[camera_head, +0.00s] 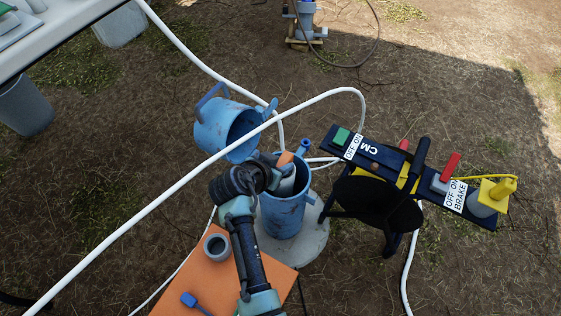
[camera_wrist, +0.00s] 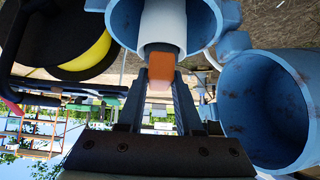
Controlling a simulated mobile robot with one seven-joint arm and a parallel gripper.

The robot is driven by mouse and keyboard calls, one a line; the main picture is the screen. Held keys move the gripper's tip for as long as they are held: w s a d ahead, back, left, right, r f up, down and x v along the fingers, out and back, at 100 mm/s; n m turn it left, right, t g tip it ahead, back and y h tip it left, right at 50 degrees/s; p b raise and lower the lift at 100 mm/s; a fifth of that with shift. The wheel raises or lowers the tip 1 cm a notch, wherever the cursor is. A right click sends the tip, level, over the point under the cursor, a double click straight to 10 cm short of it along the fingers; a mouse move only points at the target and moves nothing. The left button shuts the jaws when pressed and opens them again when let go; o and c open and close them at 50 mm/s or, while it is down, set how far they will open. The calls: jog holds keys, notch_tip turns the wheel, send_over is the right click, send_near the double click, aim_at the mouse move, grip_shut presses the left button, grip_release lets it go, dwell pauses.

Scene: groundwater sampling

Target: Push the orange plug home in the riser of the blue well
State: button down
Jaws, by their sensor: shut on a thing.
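The blue well (camera_head: 283,212) stands open in the head view, with its white riser (camera_wrist: 165,22) inside it. The orange plug (camera_head: 285,158) shows at the riser's top in the head view, partly hidden by my wrist. In the wrist view the orange plug (camera_wrist: 161,66) sits between my fingers, its far end at the riser's mouth. I cannot tell how deep it is in the riser. My gripper (camera_wrist: 161,82) is shut on the plug, just outside the riser's mouth.
The well's blue lid (camera_head: 222,128) hangs open at the left. A white hose (camera_head: 200,176) crosses nearby. A reel with a dark switch panel (camera_head: 390,172) stands close on the right. An orange board (camera_head: 215,278) with a grey cup (camera_head: 217,247) lies in front.

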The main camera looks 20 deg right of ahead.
jog(key=shift+f+b, duration=0.4)
jog(key=shift+f, duration=0.2)
jog(key=c, duration=0.5)
grip_release()
jog(key=p+v, duration=0.6)
jog(key=v, duration=0.7)
